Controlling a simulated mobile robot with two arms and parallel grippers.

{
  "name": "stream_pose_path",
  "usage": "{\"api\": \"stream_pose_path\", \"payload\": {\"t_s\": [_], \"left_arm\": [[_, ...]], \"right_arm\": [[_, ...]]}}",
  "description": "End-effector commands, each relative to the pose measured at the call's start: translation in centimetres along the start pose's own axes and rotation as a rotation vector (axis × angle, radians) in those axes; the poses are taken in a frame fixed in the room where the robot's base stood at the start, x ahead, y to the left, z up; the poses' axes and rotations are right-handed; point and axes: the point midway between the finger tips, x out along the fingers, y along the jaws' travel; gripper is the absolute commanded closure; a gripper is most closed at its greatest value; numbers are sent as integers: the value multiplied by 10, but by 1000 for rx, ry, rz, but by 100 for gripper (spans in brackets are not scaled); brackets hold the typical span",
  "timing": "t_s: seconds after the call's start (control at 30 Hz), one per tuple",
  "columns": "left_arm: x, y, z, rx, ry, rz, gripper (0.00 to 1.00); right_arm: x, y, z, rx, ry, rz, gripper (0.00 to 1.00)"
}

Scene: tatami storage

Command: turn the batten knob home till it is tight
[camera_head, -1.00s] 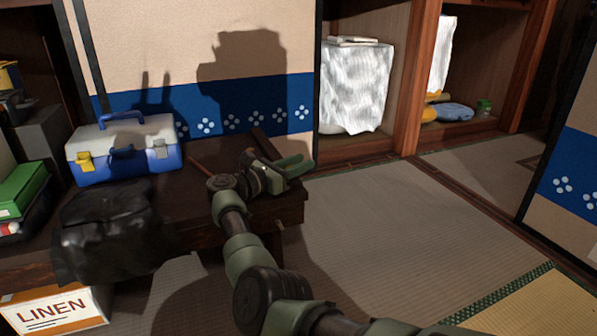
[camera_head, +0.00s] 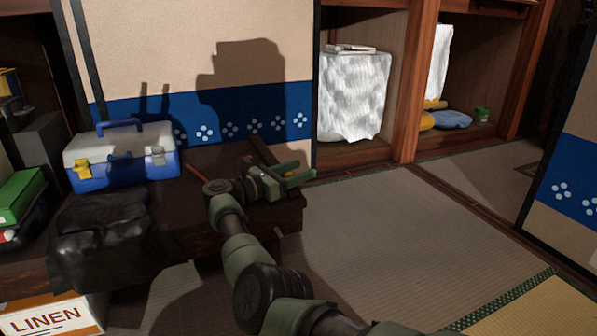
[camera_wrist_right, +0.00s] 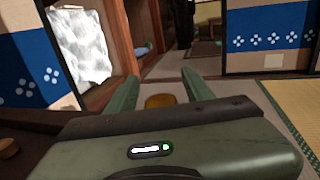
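My right gripper (camera_head: 294,174) is at the right end of the dark low table, its two green fingers pointing right. In the right wrist view, the fingers (camera_wrist_right: 160,88) stand apart. A round, brown-orange knob-like piece (camera_wrist_right: 160,101) shows between them, with a small gap visible on each side. I cannot tell how deep it sits between the fingers or how tight it is. In the head view this piece is hidden by the gripper. A dark wooden bar (camera_head: 263,151), possibly the batten, lies just behind the gripper. My left gripper is not in view.
A blue-and-white toolbox (camera_head: 122,157) and a black crumpled cloth or bag (camera_head: 100,240) are on the table (camera_head: 200,180) to the left. A thin reddish stick (camera_head: 196,172) lies near my right wrist. Another round wooden piece (camera_wrist_right: 8,148) shows at the wrist view's left edge. Tatami (camera_head: 390,230) is clear to the right.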

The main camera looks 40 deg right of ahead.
Motion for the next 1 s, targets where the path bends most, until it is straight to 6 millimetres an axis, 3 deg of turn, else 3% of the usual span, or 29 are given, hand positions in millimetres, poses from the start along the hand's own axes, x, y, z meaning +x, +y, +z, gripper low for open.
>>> {"api": "stream_pose_path", "payload": {"t_s": [0.17,0.6,1.0], "left_arm": [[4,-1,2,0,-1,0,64],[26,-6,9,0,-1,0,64],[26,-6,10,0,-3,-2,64]], "right_arm": [[-6,0,2,-2,0,2,48],[-72,1,1,-1,0,2,48],[-78,0,0,0,0,0,48]]}}
